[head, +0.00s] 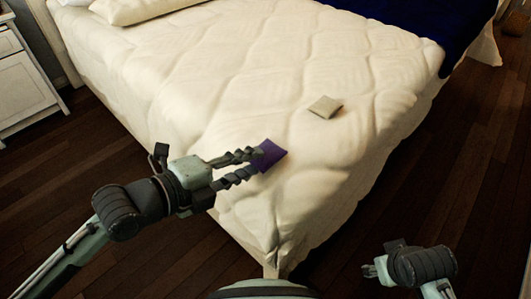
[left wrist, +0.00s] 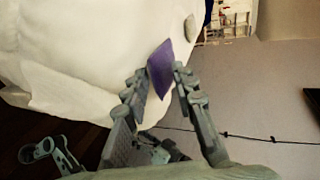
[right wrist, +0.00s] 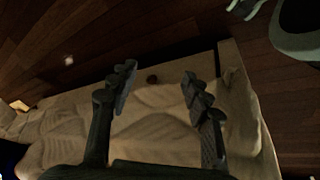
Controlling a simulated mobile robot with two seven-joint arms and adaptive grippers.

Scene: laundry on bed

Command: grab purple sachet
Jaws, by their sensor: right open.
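The purple sachet (head: 272,154) shows over the near corner of the bed in the head view. It also shows between the fingertips in the left wrist view (left wrist: 161,62), standing at an angle. My left gripper (head: 257,160) has its two fingers on either side of the sachet, their tips against it, so it looks shut on it. The fingers cover part of the sachet's near side. Whether the sachet still touches the quilt is hard to tell. My right gripper (head: 372,267) is low at the right, beyond the bed's edge; in the right wrist view (right wrist: 158,85) it is open and empty.
A beige sachet (head: 325,107) lies on the cream quilted bed (head: 190,75), right of and behind the purple one. A dark blue blanket (head: 420,22) covers the back right. A white cabinet (head: 25,85) stands at the left. Dark wooden floor (head: 410,200) lies open at the right.

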